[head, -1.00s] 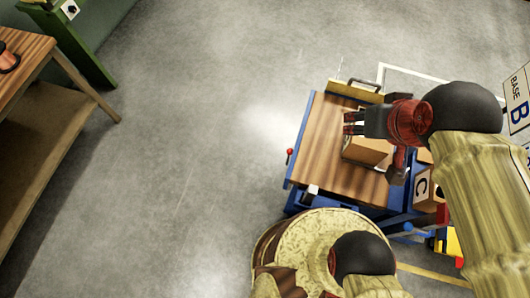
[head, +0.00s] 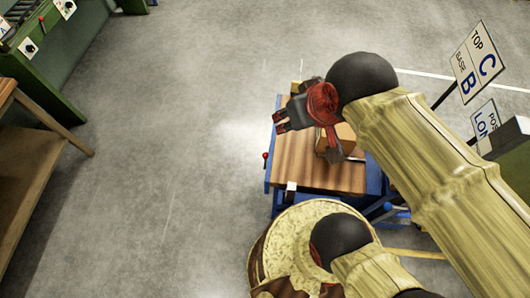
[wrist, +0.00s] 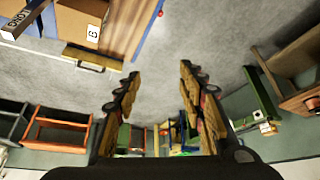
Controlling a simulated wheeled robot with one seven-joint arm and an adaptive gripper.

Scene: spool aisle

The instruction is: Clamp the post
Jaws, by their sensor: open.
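My gripper (head: 281,121) is at the far left part of the wood-topped blue cart (head: 300,165) in the head view. In the wrist view its two padded fingers (wrist: 159,72) are spread, with only floor and distant furniture between them. A wooden block (head: 346,133) sits on the cart, partly hidden by my arm. In the wrist view, a box marked B (wrist: 84,22) and a dark-edged piece lettered LONG (wrist: 20,18) show at the upper left, apart from the fingers. I cannot tell for sure which piece is the post.
A sign reading TOP C, BASE B (head: 475,62) and a partly hidden one starting POS, LON (head: 486,122) stand at the right. A wooden table (head: 50,130) and green machine (head: 45,45) are at the left. The grey floor between is clear.

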